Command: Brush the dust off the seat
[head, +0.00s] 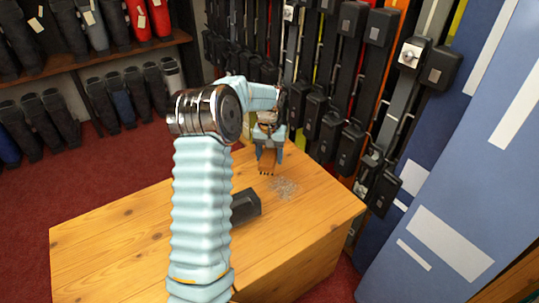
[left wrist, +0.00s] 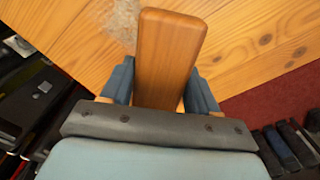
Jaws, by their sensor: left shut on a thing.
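The seat is the wooden bench top (head: 120,235), with light planks and knots. A patch of grey dust (head: 285,187) lies near its far right part. My left gripper (head: 269,150) is shut on a brush (head: 268,161) with a wooden body and dark bristles pointing down, just beyond the dust. In the left wrist view the brush's smooth brown wood (left wrist: 168,60) stands between the two blue fingers, and the dust (left wrist: 120,22) shows beside it. I cannot tell whether the bristles touch the wood. My right gripper is not in view.
A dark block (head: 245,206) lies on the bench close to the dust, partly hidden by my left arm. Racks of skis and bindings (head: 340,110) stand behind. Boots on shelves (head: 130,90) line the left wall. A blue panel (head: 440,190) stands at right.

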